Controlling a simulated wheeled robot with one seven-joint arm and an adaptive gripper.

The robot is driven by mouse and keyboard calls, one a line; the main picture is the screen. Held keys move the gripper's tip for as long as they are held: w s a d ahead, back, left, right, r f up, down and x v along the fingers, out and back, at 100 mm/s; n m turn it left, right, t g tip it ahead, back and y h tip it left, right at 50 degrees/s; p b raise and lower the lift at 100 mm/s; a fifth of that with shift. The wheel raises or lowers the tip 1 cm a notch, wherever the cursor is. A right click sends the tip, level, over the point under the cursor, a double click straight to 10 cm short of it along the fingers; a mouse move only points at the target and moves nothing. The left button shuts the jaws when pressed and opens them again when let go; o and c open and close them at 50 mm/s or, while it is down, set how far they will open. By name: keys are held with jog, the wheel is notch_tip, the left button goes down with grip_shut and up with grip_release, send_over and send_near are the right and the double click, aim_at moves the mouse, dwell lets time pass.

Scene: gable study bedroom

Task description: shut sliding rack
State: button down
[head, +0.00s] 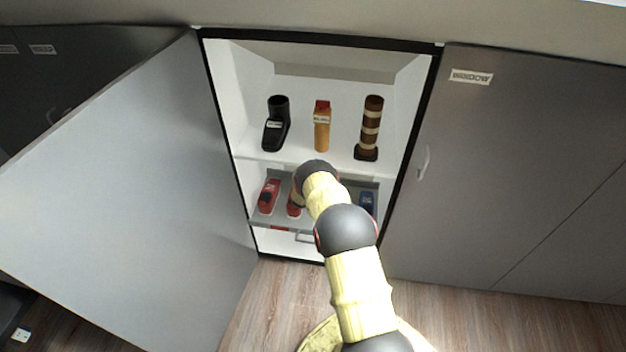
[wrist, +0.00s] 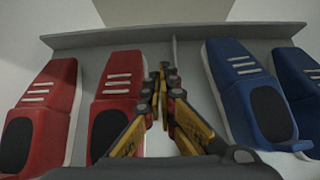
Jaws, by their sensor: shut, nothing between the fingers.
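The sliding rack (head: 280,223) is a grey tray low in the open white cabinet, below the shelf. In the wrist view its grey back edge (wrist: 110,38) runs across the top. It holds red shoes (wrist: 118,95) on the left and blue shoes (wrist: 245,95) on the right. My gripper (wrist: 168,72) is shut and empty, over the tray between the red and blue shoes. In the head view my arm hides the gripper and the rack's middle. A handle (head: 305,238) shows at the rack's front. I cannot tell whether the fingers touch the rack.
The grey cabinet door (head: 130,180) stands wide open on the left. A closed grey door (head: 510,170) is on the right. The white shelf (head: 300,157) above the rack holds a black boot (head: 276,125), an orange item (head: 321,128) and a brown striped boot (head: 370,125). Wooden floor (head: 275,295) lies in front.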

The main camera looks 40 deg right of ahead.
jog(key=b+x, duration=0.5)
jog(key=x, duration=0.5)
jog(key=shift+w+f, duration=0.15)
jog(key=shift+w+d+b, duration=0.7)
jog(key=shift+d+b, duration=0.1)
jog(key=shift+b, duration=0.05)
jog(key=shift+w+d+b, duration=0.35)
jog(key=shift+d+b, duration=0.1)
jog(key=shift+b, duration=0.05)
jog(key=shift+w+d+r, duration=0.2)
jog(key=shift+w+r, duration=0.05)
jog(key=shift+d, duration=0.1)
